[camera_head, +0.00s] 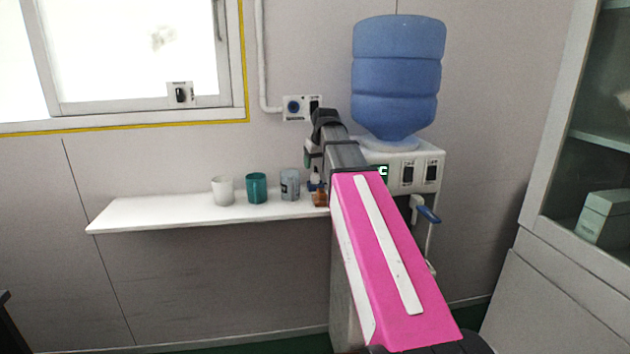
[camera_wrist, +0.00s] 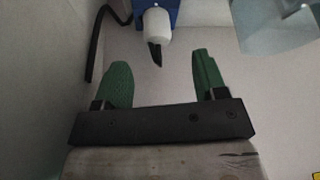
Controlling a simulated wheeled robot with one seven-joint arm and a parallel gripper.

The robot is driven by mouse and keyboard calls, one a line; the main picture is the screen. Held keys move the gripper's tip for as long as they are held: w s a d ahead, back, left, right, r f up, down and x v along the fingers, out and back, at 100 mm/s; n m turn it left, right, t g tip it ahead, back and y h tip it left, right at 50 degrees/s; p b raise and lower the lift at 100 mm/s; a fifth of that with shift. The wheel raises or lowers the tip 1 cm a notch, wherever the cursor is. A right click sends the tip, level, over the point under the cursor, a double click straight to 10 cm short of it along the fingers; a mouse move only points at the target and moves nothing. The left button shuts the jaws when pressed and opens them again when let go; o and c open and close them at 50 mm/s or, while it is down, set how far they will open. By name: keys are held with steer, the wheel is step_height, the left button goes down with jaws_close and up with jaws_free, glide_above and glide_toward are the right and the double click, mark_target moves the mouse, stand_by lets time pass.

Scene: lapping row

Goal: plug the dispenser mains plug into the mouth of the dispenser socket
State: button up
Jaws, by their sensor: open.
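My gripper (camera_wrist: 162,72) is open in the wrist view, its two green fingers apart with nothing between them. Just beyond the fingertips is a white cylindrical piece with a dark tip (camera_wrist: 158,29), up against a blue block (camera_wrist: 158,6). It looks like the mains plug, but I cannot tell whether it sits in a socket or a holder. My arm partly covers the space below the plate and largely hides my gripper there.
A white shelf (camera_head: 150,213) holds a white cup (camera_head: 223,190), a teal cup (camera_head: 256,187) and a grey cup (camera_head: 290,185). A small brown item (camera_head: 320,198) is at its right end. The water dispenser (camera_head: 398,85) stands right. A black cable (camera_wrist: 96,45) runs left in the wrist view.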

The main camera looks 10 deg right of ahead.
mark_target(315, 174)
steer(key=shift+x, duration=3.45)
steer(key=shift+d, duration=0.15)
steer(key=c, duration=1)
